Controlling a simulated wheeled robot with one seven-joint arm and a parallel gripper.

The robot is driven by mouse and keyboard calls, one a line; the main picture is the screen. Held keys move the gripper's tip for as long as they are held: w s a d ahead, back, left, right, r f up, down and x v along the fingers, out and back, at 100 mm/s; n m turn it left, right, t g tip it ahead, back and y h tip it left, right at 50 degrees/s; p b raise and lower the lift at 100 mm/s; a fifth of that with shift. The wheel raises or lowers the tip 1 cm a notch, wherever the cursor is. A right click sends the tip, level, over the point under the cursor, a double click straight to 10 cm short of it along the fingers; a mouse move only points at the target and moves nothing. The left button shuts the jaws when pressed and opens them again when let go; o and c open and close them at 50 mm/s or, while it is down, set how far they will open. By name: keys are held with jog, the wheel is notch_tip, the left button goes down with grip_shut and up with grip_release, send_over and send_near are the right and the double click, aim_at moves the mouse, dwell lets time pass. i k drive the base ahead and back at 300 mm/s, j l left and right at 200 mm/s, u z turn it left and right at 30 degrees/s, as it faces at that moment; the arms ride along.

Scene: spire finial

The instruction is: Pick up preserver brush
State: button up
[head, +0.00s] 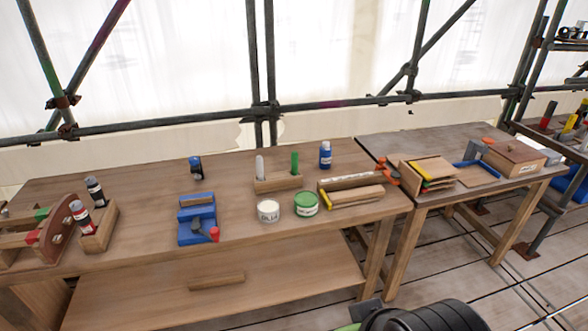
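A wooden holder (277,184) stands on the near workbench. A green upright handle (294,162) and a pale grey-white upright piece (260,166) stick up from it. Either may be the preserver brush; I cannot read a label on them, and their lower ends are hidden in the holder. A white tin (268,211) and a green-topped tin (306,204) stand just in front of the holder. My gripper is not in view; a dark rounded part, probably of my arm, shows at the bottom edge, well apart from the holder.
The workbench (130,210) also carries a blue fixture (197,219), a blue bottle (325,155), a wooden block tray (350,190) and a left-hand rack with bottles (95,230). A second table (470,205) stands right. Scaffold poles (262,118) run behind.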

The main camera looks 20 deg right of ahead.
aim_at(294, 154)
jog(key=i+u, duration=0.25)
jog(key=i, duration=0.25)
jog(key=i+l+u, duration=0.25)
jog(key=i, duration=0.2)
jog(key=i+l+u, duration=0.25)
jog(key=i, duration=0.2)
jog(key=i+l+u, duration=0.25)
jog(key=i+l, duration=0.1)
jog(key=i, duration=0.1)
